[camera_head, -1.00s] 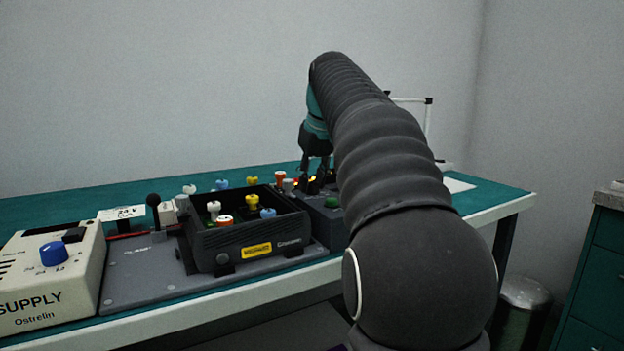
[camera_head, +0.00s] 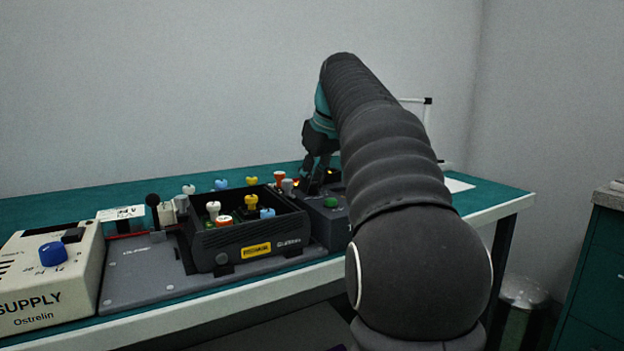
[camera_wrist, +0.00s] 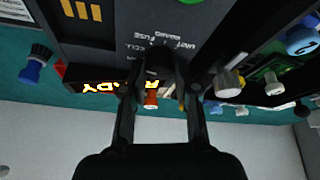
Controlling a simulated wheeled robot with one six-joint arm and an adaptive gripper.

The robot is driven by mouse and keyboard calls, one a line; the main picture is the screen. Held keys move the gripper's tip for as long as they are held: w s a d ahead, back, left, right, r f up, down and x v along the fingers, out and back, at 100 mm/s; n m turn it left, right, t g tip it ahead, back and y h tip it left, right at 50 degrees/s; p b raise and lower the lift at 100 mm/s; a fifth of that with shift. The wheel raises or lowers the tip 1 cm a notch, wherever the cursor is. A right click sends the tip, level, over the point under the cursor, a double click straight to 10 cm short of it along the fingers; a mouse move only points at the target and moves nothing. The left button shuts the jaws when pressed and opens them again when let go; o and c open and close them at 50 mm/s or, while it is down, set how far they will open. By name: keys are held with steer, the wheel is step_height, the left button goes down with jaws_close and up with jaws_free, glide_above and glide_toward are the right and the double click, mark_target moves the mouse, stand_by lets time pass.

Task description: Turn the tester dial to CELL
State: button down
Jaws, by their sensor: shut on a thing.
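The tester is a dark grey box (camera_head: 333,226) with a green button (camera_head: 331,202), on the bench right of the open black tray. In the wrist view its panel (camera_wrist: 140,15) shows upside down, with small white words including GUARD, FUSE and CELL, and a lit amber display (camera_wrist: 98,88). My gripper (camera_wrist: 163,72) is shut at the dial's place beside these words. The fingers hide most of the dial, so I cannot tell which word it points to. In the head view my gripper (camera_head: 314,178) is low over the tester, tilted.
Left of the tester is a black tray (camera_head: 230,242) with several coloured knobbed plugs. Further left are a black-knobbed lever (camera_head: 153,200) and a cream supply box (camera_head: 70,285) with a blue knob. More plugs stand behind the tray. The bench's right end is mostly clear.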

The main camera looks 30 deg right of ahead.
steer(key=c, duration=0.9)
jaws_free()
steer(key=shift+o, duration=0.2)
steer(key=v, duration=1.2)
